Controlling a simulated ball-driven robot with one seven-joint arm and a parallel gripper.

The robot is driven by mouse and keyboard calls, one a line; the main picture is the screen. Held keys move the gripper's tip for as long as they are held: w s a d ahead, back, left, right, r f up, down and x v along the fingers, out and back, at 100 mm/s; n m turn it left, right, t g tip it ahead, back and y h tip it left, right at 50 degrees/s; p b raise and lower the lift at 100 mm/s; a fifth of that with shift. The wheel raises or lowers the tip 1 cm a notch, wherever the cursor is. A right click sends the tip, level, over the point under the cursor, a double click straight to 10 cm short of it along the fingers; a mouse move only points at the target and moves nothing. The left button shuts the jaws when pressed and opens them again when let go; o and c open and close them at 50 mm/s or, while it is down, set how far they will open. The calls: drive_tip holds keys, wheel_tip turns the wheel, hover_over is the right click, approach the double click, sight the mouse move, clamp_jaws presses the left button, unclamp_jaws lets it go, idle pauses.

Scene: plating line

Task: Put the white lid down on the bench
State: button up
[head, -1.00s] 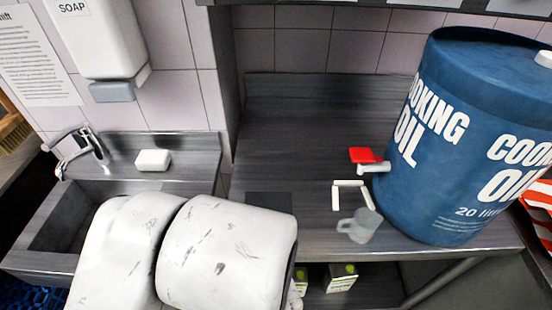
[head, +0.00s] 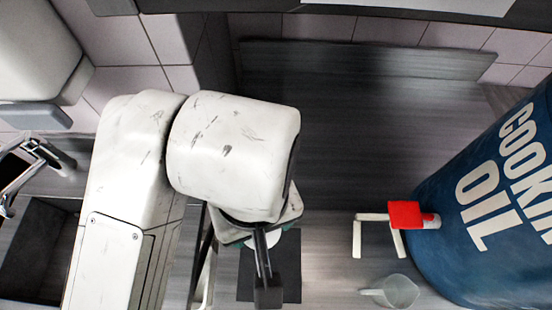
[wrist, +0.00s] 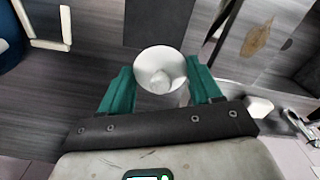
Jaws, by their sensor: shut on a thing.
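The white lid (wrist: 160,66) is round with a knob in its middle. In the wrist view it sits between the green fingers of my gripper (wrist: 158,72), which is shut on it. The bench (head: 335,185) is dark grey with a wood-like grain. A black square mat (wrist: 158,22) lies on it just beyond the lid in the wrist view; in the head view the mat (head: 290,285) is partly behind my gripper (head: 268,285). Only a sliver of the lid shows in the head view, behind my gripper. I cannot tell the lid's exact height above the bench.
A big blue cooking oil drum (head: 490,200) with a red-handled tap (head: 406,214) stands at the right. White angled strips (head: 358,238) and a clear jug (head: 394,291) are near the tap. A sink (head: 35,250) is at the left. The bench's back middle is clear.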

drive_tip(key=w+f, duration=0.2)
drive_tip(key=w, duration=0.2)
drive_tip(key=w+f, duration=0.3)
drive_tip(key=w, duration=0.1)
drive_tip(key=w+f, duration=0.3)
drive_tip(key=w, duration=0.1)
drive_tip(key=shift+d+f, duration=0.25)
drive_tip(key=shift+d, duration=0.05)
drive_tip(key=shift+w+d+f+b, duration=0.1)
drive_tip(key=shift+w+f+b, duration=0.3)
drive_tip(key=shift+f, duration=1.65)
drive_tip(key=shift+f, duration=0.1)
drive_tip(key=o, duration=1)
wheel_tip(320, 180, up, 12)
drive_tip(key=p, duration=0.1)
drive_tip(key=shift+p, duration=0.35)
